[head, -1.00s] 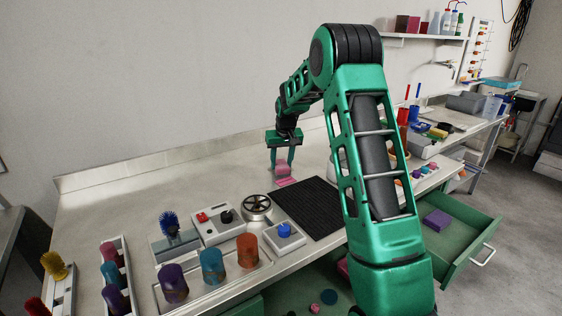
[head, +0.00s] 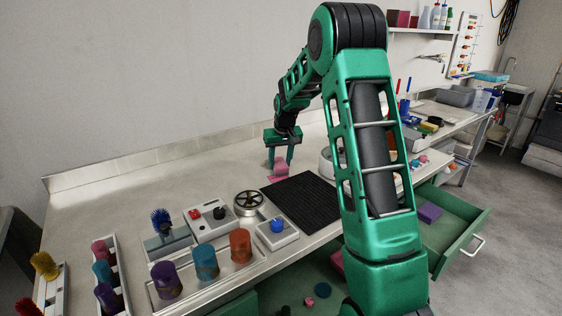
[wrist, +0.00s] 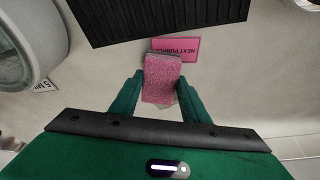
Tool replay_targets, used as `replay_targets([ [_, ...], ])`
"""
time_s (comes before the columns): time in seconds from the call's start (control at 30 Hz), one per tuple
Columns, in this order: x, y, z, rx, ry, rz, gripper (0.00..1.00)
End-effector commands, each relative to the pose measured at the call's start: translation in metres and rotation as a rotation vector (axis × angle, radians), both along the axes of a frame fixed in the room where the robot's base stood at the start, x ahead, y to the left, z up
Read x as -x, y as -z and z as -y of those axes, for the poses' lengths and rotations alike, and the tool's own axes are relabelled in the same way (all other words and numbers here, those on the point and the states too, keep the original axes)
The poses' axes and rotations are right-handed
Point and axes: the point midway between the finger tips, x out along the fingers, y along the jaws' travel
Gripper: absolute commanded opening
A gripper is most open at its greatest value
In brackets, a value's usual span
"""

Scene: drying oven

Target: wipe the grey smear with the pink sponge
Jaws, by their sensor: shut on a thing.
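My gripper (head: 280,162) is shut on the pink sponge (head: 281,170), low over the steel bench behind the black ribbed mat. In the wrist view, the sponge (wrist: 162,80) is between the two green fingers (wrist: 160,88). Its far end overlaps a pink label with dark print (wrist: 177,46). A faint greyish patch (wrist: 173,103) shows at the sponge's near end; I cannot tell whether it is the smear. No smear is clear in the head view. Whether the sponge touches the bench is hard to tell.
The black ribbed mat (head: 300,201) lies in front of the gripper. A round handwheel (head: 249,203), switch boxes and coloured cylinders stand front left. A round pale device is close on the left in the wrist view (wrist: 30,45). The bench behind and left is clear. A green drawer (head: 452,232) is open.

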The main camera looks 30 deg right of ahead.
Motion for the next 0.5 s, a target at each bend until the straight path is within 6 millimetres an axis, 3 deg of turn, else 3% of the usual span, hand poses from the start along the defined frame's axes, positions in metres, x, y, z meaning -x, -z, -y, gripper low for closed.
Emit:
replay_targets([
  [0.5, -0.035, 0.002, -0.003, -0.002, -0.003, -0.003, 0.05],
])
